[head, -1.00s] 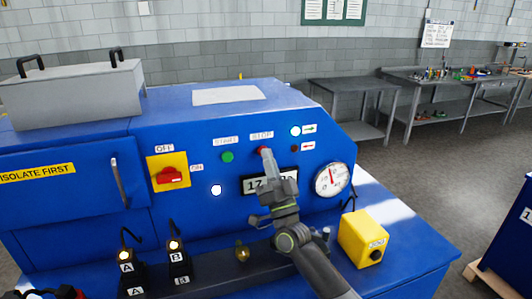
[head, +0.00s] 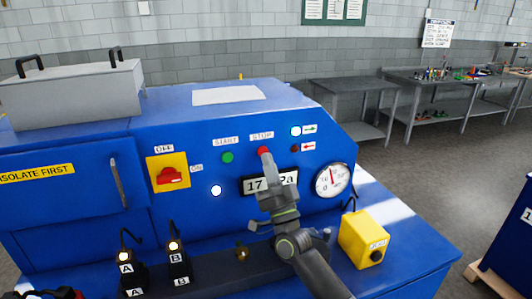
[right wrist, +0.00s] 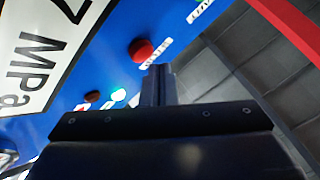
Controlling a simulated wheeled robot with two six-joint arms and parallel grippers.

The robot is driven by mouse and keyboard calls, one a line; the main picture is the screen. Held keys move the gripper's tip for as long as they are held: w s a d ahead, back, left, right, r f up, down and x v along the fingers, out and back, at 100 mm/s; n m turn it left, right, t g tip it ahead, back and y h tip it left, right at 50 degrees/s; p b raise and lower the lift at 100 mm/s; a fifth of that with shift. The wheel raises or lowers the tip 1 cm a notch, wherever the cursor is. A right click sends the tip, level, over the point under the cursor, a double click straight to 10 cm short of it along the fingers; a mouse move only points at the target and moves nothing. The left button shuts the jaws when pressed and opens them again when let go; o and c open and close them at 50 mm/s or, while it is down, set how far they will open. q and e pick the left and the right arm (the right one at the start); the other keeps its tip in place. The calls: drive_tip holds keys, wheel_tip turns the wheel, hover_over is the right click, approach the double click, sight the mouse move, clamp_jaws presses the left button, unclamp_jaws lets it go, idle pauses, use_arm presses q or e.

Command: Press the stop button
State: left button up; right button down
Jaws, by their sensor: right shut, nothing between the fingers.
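The red STOP button (head: 263,152) sits on the blue machine panel under its STOP label, right of the green START button (head: 227,157). My right gripper (head: 265,159) is shut and empty, its tips just below and in front of the STOP button. In the right wrist view the red button (right wrist: 142,50) stands out from the panel just beyond the shut fingertips (right wrist: 158,70). A small gap seems to show there, but I cannot tell for sure whether they touch.
A pressure display (head: 254,185), partly covered by my right gripper, and a round gauge (head: 332,181) are nearby. A red-and-yellow switch (head: 168,173) is to the left. A yellow box (head: 363,239) stands on the ledge at right.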

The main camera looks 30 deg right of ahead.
drive_tip(key=shift+f, duration=0.45)
drive_tip(key=s, duration=0.2)
drive_tip(key=s+a+p, duration=0.1)
drive_tip(key=s, duration=0.1)
drive_tip(key=shift+a+r, duration=0.1)
drive_tip(key=shift+a, duration=0.05)
drive_tip(key=shift+w, duration=0.1)
idle(0.4)
